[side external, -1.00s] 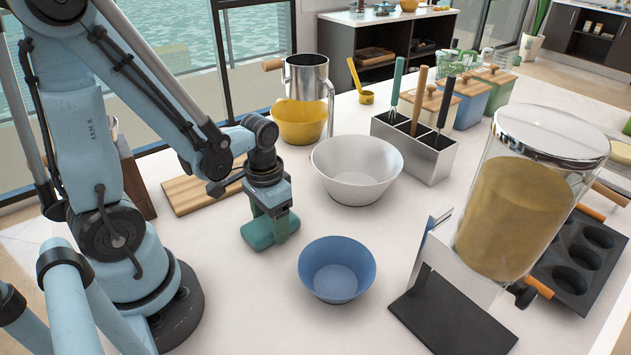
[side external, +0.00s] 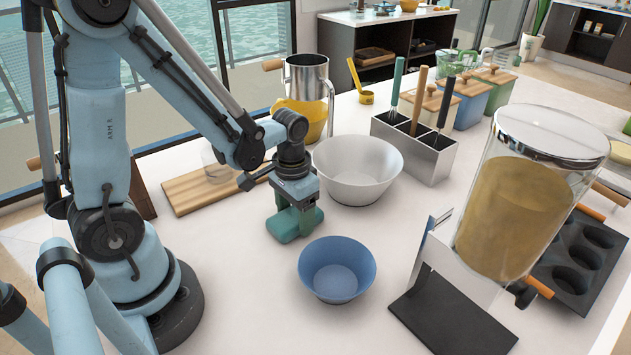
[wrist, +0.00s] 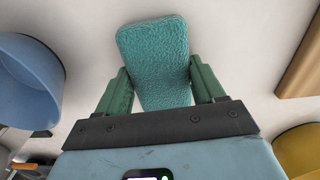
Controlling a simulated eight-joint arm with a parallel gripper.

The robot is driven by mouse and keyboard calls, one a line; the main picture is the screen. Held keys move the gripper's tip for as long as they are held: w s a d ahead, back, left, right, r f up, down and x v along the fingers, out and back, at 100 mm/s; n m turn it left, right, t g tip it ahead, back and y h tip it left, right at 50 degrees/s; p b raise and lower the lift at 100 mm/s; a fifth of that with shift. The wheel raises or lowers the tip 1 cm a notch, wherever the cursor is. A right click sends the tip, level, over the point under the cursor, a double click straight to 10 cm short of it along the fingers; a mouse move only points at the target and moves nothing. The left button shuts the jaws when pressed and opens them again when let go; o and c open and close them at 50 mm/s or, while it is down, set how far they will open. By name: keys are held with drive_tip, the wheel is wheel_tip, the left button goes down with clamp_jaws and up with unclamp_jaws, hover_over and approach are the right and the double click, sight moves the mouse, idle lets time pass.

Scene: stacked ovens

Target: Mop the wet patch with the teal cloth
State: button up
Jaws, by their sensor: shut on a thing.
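The teal cloth (side external: 290,226) is a thick, rounded, textured pad, down at the white counter between the blue bowl and the white bowl. My gripper (side external: 297,212) is above it, pointing down, with its green fingers closed on the cloth's sides. The wrist view shows the cloth (wrist: 155,62) between the two fingers (wrist: 160,92), sticking out past their tips. I cannot make out a wet patch on the counter in either view; the cloth and my arm cover part of the surface.
A blue bowl (side external: 337,270) stands close in front and to the right of the cloth. A white bowl (side external: 358,170) is close behind it. A wooden board (side external: 190,192) lies at the left with a clear item on it. The counter in front of the cloth is bare (side external: 240,290).

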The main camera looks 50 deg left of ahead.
sight(274, 228)
drive_tip(key=s, duration=0.5)
drive_tip(key=shift+s+d, duration=0.1)
drive_tip(key=shift+d, duration=0.15)
drive_tip(key=shift+w+d, duration=0.25)
drive_tip(key=shift+w, duration=1.75)
drive_tip(key=shift+w+d, duration=0.2)
drive_tip(key=shift+w, duration=1.75)
drive_tip(key=s, duration=0.5)
drive_tip(key=s+d, duration=0.1)
drive_tip(key=s, duration=0.2)
drive_tip(key=w, duration=0.7)
drive_tip(key=shift+w+d, duration=0.35)
wheel_tip(274, 228, up, 2)
drive_tip(key=shift+r, duration=0.1)
wheel_tip(274, 228, up, 6)
drive_tip(key=shift+f, duration=0.1)
